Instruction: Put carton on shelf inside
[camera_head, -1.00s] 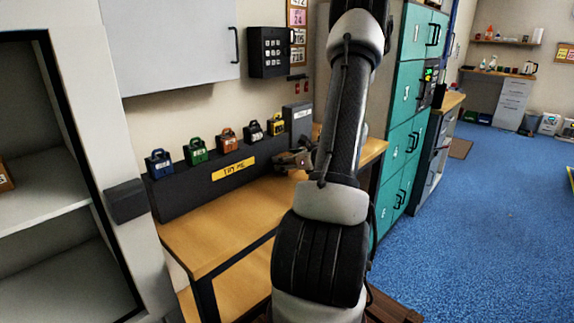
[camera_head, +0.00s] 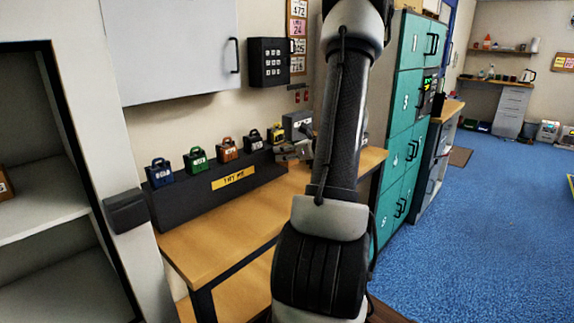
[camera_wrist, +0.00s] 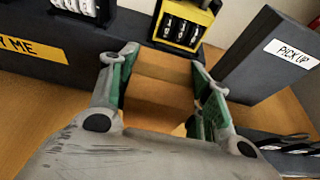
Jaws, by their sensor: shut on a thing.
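A brown carton (camera_wrist: 165,85) lies between the two green-padded fingers of my gripper (camera_wrist: 163,60) in the wrist view. My gripper is shut on it, close to the dark lock stand and the "PICK UP" block. In the head view my gripper (camera_head: 292,152) is low over the right end of the wooden bench, partly behind my arm; the carton cannot be made out there. An open cabinet with pale shelves (camera_head: 40,212) stands at the far left. A small brown box (camera_head: 5,185) is cut off at the left edge on its upper visible shelf.
The wooden bench (camera_head: 210,245) carries a dark stand (camera_head: 215,184) with several coloured padlocks and a yellow "TRY ME" label. A grey block (camera_wrist: 265,60) marked "PICK UP" is beside the gripper. Teal lockers (camera_head: 405,120) stand right; blue floor is open beyond.

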